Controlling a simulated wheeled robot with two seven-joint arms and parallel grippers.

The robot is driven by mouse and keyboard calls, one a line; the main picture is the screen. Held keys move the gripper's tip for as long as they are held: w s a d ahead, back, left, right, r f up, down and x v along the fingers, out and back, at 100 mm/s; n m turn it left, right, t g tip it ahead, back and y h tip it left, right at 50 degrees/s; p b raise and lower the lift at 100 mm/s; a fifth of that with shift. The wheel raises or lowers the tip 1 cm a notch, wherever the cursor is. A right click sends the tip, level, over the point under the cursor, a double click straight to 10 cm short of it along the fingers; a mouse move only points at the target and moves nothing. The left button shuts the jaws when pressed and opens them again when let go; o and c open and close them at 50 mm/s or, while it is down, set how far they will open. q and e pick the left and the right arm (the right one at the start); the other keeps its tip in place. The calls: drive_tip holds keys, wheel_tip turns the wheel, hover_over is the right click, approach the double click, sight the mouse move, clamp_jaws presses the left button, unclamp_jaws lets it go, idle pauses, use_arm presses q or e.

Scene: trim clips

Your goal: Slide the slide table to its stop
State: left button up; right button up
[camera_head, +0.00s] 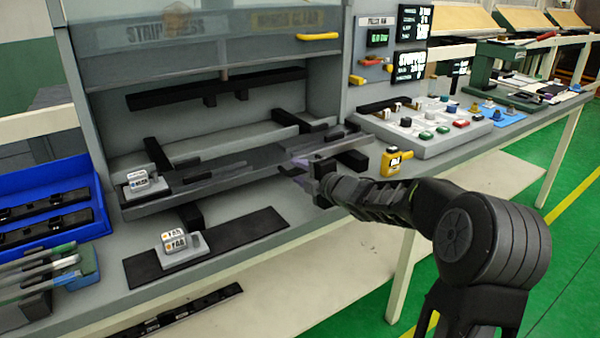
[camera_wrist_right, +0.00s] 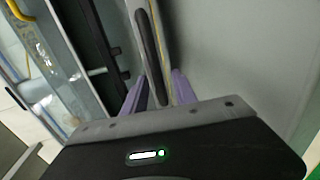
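The slide table (camera_head: 143,209) is a long grey tray in the grey press fixture, with dark strips along it and a small white-labelled block (camera_head: 146,184) at its left end. My right gripper (camera_head: 300,166) is at the right end of the tray, its fingertips partly hidden by the wrist. In the right wrist view, the two purple fingers (camera_wrist_right: 159,88) stand apart, one on each side of a light edge with a dark strip (camera_wrist_right: 152,55). Small gaps seem to show; firm contact is unclear. My left gripper is not in view.
A dark mat (camera_head: 245,236) with another labelled block (camera_head: 181,247) lies in front. A blue bin (camera_head: 45,200) with dark strips stands at left. A yellow device (camera_head: 392,162) and a button panel (camera_head: 430,128) are right of the gripper.

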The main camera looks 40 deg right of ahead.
drive_tip(key=shift+w, duration=0.15)
drive_tip(key=shift+c, duration=0.4)
clamp_jaws()
idle(1.0)
